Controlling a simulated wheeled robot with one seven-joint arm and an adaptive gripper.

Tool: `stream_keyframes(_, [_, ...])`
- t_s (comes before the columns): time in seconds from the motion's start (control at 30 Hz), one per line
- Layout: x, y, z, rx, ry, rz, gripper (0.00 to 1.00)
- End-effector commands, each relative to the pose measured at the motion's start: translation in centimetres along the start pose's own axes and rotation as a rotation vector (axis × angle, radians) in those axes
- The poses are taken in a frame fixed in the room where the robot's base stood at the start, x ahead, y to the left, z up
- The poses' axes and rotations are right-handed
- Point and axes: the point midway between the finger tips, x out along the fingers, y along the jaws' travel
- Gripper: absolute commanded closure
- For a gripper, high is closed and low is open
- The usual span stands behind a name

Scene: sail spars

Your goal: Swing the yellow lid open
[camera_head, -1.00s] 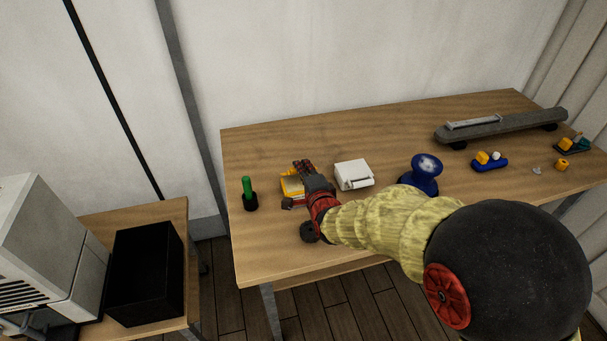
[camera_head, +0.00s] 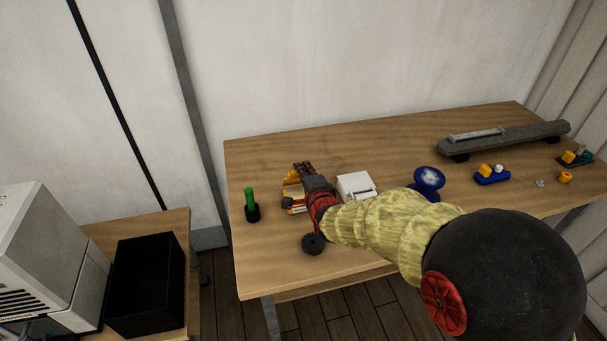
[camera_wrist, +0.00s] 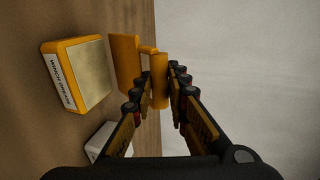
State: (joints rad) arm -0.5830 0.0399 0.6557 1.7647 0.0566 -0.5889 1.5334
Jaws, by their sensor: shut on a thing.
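The yellow box (camera_wrist: 72,78) has a pale inner face and a white printed label on its side; it sits on the table at the left of the wrist view. The yellow lid (camera_wrist: 124,62) stands raised beside it, with a yellow bar-like grip (camera_wrist: 160,82) joined by a short link. My gripper (camera_wrist: 161,88) is shut on that grip, one finger on each side. In the head view, my gripper (camera_head: 303,180) is at the table's left part and hides much of the box. Some yellow (camera_head: 291,178) shows beside the fingers. The hinge is not clearly visible.
A white box (camera_head: 356,186) stands just right of my gripper. A green peg in a black holder (camera_head: 252,212) is to the left. A blue stand (camera_head: 428,184) and small blue and yellow parts (camera_head: 491,175) lie farther right. The table behind my gripper is clear.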

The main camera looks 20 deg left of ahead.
Motion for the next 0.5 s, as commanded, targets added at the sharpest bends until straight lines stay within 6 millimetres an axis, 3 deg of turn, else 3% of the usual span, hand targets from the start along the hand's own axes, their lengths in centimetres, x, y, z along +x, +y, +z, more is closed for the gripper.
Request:
stream_keyframes(0.3, [2.0,-1.9,0.0,0.000,0.000,-0.006,1.00])
stream_keyframes(0.5, [2.1,-2.0,0.0,0.000,0.000,-0.006,1.00])
